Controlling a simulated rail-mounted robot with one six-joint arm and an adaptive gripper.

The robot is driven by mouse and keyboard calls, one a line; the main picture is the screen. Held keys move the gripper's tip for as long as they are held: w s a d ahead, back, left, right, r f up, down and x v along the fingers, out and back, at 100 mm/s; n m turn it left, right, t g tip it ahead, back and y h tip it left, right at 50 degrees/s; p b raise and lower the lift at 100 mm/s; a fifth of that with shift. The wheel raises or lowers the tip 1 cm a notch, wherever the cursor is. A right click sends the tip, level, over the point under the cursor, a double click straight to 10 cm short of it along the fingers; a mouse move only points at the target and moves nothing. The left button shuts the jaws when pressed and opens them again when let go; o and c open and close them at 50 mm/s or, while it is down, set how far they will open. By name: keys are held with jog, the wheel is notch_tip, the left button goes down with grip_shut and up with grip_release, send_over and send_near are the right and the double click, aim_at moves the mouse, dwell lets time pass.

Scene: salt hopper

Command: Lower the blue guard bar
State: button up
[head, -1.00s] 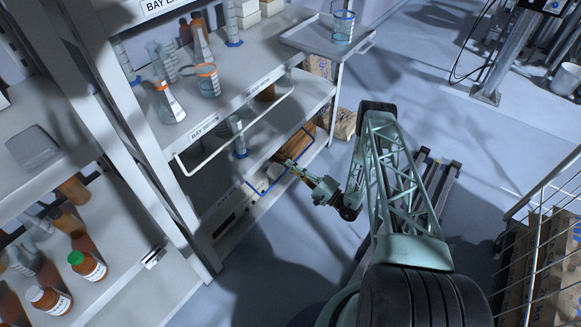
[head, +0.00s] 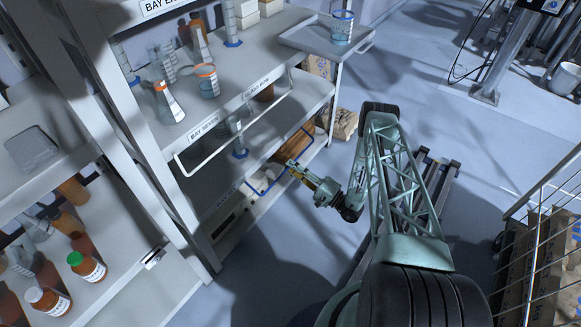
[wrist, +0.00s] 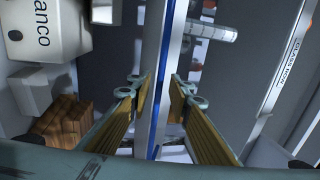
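The blue guard bar (head: 265,188) runs along the front of the lower shelf bay, below the white guard bar. In the wrist view the blue bar (wrist: 160,85) crosses upright through the picture, between the two finger pads. My gripper (head: 291,165) is at the front of the lower bay, close to the blue bar. In the wrist view my gripper (wrist: 160,88) is open, with a finger on each side of the bar and narrow gaps showing. The gripper and wrist hide part of the bar in the head view; I cannot tell whether it lies fully between the fingertips.
A white guard bar (head: 235,127) spans the bay above. Glass flasks (head: 168,103) stand on the upper shelf. A brown wooden box (head: 292,146) sits in the lower bay.

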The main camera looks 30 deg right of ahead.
jog(key=v, duration=1.1)
dwell(0.6)
